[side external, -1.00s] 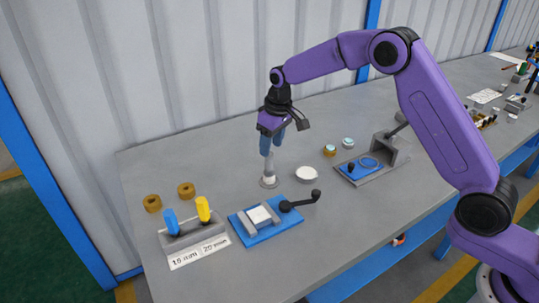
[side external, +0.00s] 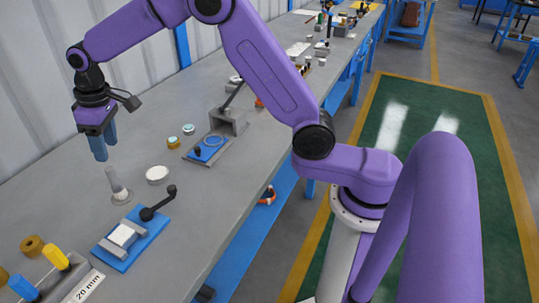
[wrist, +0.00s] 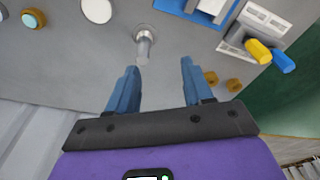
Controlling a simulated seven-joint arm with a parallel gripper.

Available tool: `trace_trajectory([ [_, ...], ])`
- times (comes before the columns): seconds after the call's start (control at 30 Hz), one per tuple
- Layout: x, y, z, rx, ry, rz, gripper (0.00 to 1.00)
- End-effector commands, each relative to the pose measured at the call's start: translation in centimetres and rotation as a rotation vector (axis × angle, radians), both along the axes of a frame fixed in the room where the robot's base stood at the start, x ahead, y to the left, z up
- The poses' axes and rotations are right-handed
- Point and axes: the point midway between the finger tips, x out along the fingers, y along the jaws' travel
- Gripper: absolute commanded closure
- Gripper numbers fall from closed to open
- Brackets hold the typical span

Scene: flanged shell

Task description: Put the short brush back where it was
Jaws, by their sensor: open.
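Two handled tools, one yellow (side external: 55,256) and one blue (side external: 23,288), stand in a grey holder block (side external: 65,277) at the lower left, with a "20 mm" label in front. Their lower ends are hidden in the block, so I cannot tell which is the short brush. In the wrist view the yellow handle (wrist: 257,52) and blue handle (wrist: 283,62) lie at the upper right. A grey flanged shell (side external: 118,187) stands flange down on the bench. My gripper (side external: 104,153) is open and empty above the shell; its blue fingers (wrist: 158,66) are spread in the wrist view.
A blue clamp base (side external: 120,252) with a black lever sits in front of the shell. A white disc (side external: 157,174), small round pots (side external: 188,129) and a grey fixture (side external: 228,122) stand beyond. Brass rings (side external: 32,245) lie near the holder. Bare bench lies between these things.

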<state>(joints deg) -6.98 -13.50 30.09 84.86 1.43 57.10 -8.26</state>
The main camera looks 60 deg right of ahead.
Motion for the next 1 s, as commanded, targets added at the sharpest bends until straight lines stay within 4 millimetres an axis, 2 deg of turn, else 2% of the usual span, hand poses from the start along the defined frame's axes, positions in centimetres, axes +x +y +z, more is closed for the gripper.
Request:
trace_trajectory([
  [0.03,-1.5,0.2,0.5,-0.001,0.003,0.027,0.49],
  [0.2,-6.5,0.7,1.5,-0.009,0.018,0.110,0.49],
  [0.47,-15.0,-0.4,2.2,-0.022,0.036,0.238,0.49],
  [0.77,-25.2,-4.0,2.1,-0.042,0.056,0.387,0.49],
  [1.0,-33.0,-8.3,1.2,-0.062,0.069,0.505,0.49],
])
